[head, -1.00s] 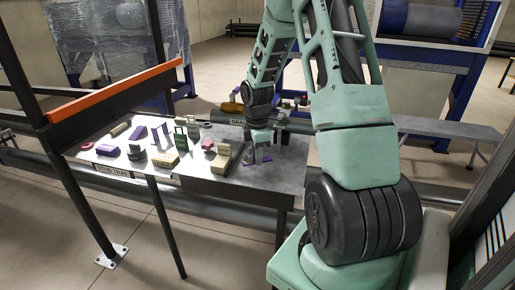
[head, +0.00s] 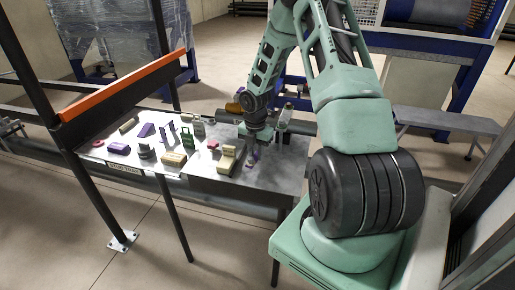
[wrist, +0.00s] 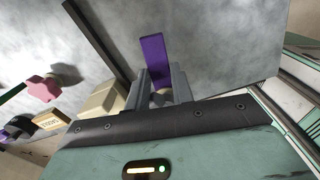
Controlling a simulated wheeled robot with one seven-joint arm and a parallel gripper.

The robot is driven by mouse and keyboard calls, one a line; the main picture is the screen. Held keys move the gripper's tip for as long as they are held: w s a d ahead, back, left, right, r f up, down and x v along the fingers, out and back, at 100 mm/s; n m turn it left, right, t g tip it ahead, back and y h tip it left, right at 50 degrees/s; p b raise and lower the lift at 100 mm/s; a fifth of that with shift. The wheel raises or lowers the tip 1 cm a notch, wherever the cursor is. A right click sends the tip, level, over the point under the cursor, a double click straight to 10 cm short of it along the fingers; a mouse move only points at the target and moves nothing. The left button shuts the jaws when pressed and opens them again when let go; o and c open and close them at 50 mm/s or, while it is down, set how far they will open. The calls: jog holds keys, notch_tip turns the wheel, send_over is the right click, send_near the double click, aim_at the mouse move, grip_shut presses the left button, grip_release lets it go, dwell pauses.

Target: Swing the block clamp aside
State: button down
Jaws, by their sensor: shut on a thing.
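A purple piece (wrist: 153,58), flat and upright-looking, stands out between the fingers of my gripper (wrist: 159,88) in the wrist view. My gripper is shut on it. In the head view the purple piece (head: 253,153) shows small at the right part of the table, below my gripper (head: 256,142). I cannot tell from the frames whether this piece is a part of the block clamp. Its lower end is hidden between the fingers. A tan block (head: 228,158) stands just left of it, and shows close to the left finger in the wrist view (wrist: 102,101).
A dark pipe (head: 232,117) lies behind my gripper. Bare tabletop lies right of the purple piece.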

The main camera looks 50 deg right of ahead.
jog(key=shift+a+f+n, duration=0.15)
jog(key=shift+a+n, duration=0.25)
jog(key=shift+a, duration=0.15)
jog(key=c, duration=1.2)
grip_release()
jog(key=shift+a, duration=0.1)
jog(key=shift+d+r, duration=0.25)
jog(key=shift+r, duration=0.05)
notch_tip(320, 180, up, 17)
jog(key=shift+b, duration=0.3)
